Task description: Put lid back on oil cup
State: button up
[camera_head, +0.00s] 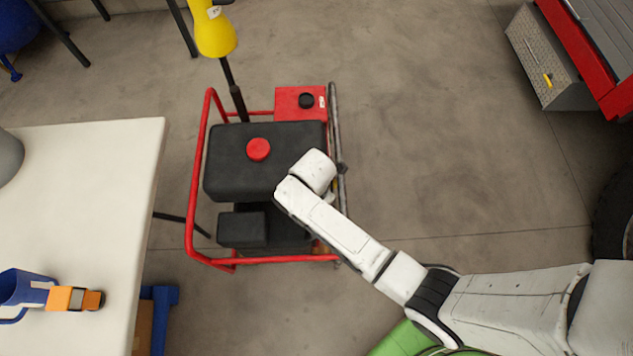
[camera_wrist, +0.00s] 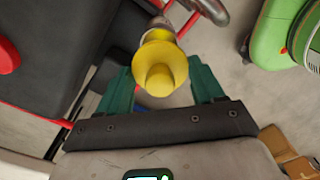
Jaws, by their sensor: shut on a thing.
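In the wrist view a yellow lid (camera_wrist: 160,69), round with a raised knob, sits between the two green fingers of my gripper (camera_wrist: 162,88), which is shut on it. A grey metal cylindrical part, possibly the oil cup (camera_wrist: 157,27), shows just beyond the lid. I cannot tell whether the lid touches it. In the head view my arm reaches over the right side of the pump (camera_head: 265,160), and my gripper, the lid and the cup are hidden behind it.
The pump has a black body, a red cap (camera_head: 258,149) and a red tube frame (camera_head: 190,215). A red and grey cabinet (camera_head: 545,60) is at upper right.

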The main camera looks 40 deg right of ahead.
notch_tip(320, 180, down, 5)
jog(key=b, duration=0.4)
jog(key=shift+w+f, duration=0.1)
jog(key=shift+f, duration=0.05)
jog(key=shift+p, duration=0.4)
dwell(1.2)
jog(key=shift+f, duration=0.15)
dwell(1.6)
jog(key=o, duration=1.1)
jog(key=shift+o, duration=0.3)
jog(key=shift+p, duration=0.3)
